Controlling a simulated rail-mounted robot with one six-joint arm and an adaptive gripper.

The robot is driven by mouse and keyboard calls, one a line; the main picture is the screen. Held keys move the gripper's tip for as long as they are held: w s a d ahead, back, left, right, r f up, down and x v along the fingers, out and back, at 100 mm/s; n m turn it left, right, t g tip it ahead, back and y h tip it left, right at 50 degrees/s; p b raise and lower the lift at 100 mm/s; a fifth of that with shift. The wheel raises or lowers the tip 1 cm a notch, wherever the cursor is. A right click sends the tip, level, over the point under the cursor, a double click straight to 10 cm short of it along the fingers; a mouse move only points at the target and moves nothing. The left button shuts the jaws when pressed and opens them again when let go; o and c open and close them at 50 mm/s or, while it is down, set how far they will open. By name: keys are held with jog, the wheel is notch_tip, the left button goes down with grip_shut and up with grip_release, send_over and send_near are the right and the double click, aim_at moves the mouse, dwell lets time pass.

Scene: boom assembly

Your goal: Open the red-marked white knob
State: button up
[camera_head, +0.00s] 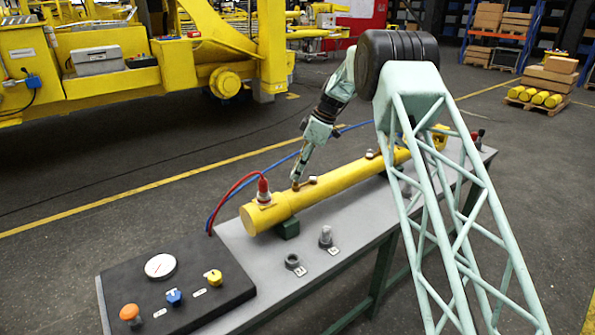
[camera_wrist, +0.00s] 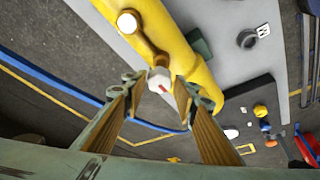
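The white knob (camera_wrist: 160,80) with a red mark shows in the wrist view, at the end of a brass fitting (camera_wrist: 146,42) on the yellow cylinder (camera_wrist: 185,45). My gripper (camera_wrist: 160,88) is open, with one finger on each side of the knob. A narrow gap shows at the left finger; contact at the right finger is hard to tell. In the head view my gripper (camera_head: 297,182) is low at the upper side of the yellow cylinder (camera_head: 330,184). I cannot make out the knob there.
A dark control panel (camera_head: 190,285) with a gauge and coloured knobs lies on the grey table (camera_head: 345,232). A ring (camera_head: 292,261) and a grey fitting (camera_head: 326,237) sit beside the cylinder.

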jog(key=shift+o, duration=1.2)
jog(key=shift+r, duration=0.1)
jog(key=v, duration=1.1)
jog(key=shift+d+r, duration=0.2)
jog(key=shift+r, duration=0.15)
jog(key=shift+r, duration=0.1)
